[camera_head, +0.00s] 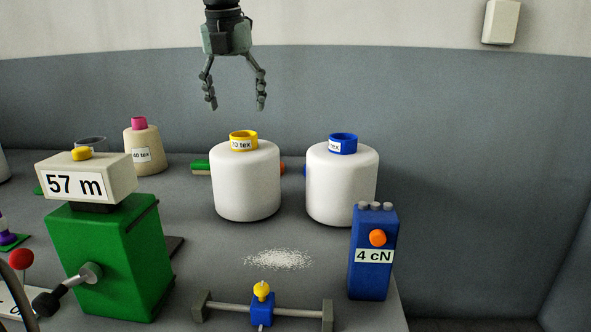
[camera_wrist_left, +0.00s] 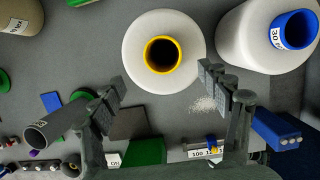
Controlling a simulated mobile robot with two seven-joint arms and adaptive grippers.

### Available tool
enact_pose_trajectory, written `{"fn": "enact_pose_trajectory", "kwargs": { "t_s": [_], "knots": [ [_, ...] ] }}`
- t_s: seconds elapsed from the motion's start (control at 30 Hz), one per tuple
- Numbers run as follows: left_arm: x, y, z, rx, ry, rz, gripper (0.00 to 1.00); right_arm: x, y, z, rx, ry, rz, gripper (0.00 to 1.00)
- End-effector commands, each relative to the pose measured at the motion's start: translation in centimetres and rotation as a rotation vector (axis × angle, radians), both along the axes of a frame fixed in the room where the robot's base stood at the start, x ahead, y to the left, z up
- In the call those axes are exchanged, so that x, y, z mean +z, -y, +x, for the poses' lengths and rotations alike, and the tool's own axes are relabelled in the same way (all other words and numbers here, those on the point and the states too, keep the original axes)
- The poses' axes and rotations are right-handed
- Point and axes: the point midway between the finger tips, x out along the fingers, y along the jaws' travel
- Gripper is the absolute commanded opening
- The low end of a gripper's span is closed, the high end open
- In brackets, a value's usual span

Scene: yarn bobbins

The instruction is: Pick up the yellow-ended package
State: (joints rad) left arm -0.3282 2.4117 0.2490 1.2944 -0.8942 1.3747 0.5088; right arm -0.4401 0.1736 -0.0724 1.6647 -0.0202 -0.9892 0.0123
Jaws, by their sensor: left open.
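The yellow-ended package (camera_head: 246,186) is a white yarn cylinder standing upright, with a yellow tube end on top and a "20 tex" label. In the left wrist view the package (camera_wrist_left: 135,42) is seen from above, its yellow ring around a dark hole. My left gripper (camera_head: 237,103) is open and empty, pointing down above the table in the head view, above the package's top and apart from it. In the left wrist view its fingers (camera_wrist_left: 164,92) are spread, with the package beyond the fingertips. My right gripper is in neither view.
A similar white package with a blue end (camera_head: 342,188) stands close on the right. A beige "40 tex" cone (camera_head: 142,150) stands to the left. A green "57 m" device (camera_head: 108,256) and a blue "4 cN" box (camera_head: 373,262) stand in front. White specks (camera_head: 279,259) lie between them.

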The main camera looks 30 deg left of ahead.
Motion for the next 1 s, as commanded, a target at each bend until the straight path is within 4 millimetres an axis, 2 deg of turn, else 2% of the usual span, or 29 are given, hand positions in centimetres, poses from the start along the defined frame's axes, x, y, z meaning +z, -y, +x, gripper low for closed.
{"fn": "enact_pose_trajectory", "kwargs": {
  "t_s": [0.2,0.4,0.5,0.63,0.93,1.0],
  "knots": [
    [-1.4,-0.2,0.3,0.0,-0.003,0.001,0.77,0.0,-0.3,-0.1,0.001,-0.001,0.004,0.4],
    [-3.6,-0.5,0.8,-0.001,-0.003,0.0,0.77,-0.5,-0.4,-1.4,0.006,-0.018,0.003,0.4],
    [-5.2,-0.6,1.2,-0.001,-0.005,-0.001,0.77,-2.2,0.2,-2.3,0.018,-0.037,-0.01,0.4],
    [-6.9,-0.9,1.6,0.0,-0.003,-0.001,0.77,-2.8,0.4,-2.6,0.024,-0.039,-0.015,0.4],
    [-7.5,-1.0,1.8,0.0,0.001,0.0,0.77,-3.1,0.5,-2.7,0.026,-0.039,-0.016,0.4],
    [-7.5,-1.0,1.8,0.0,0.001,0.0,0.7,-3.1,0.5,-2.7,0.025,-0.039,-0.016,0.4]
  ]
}}
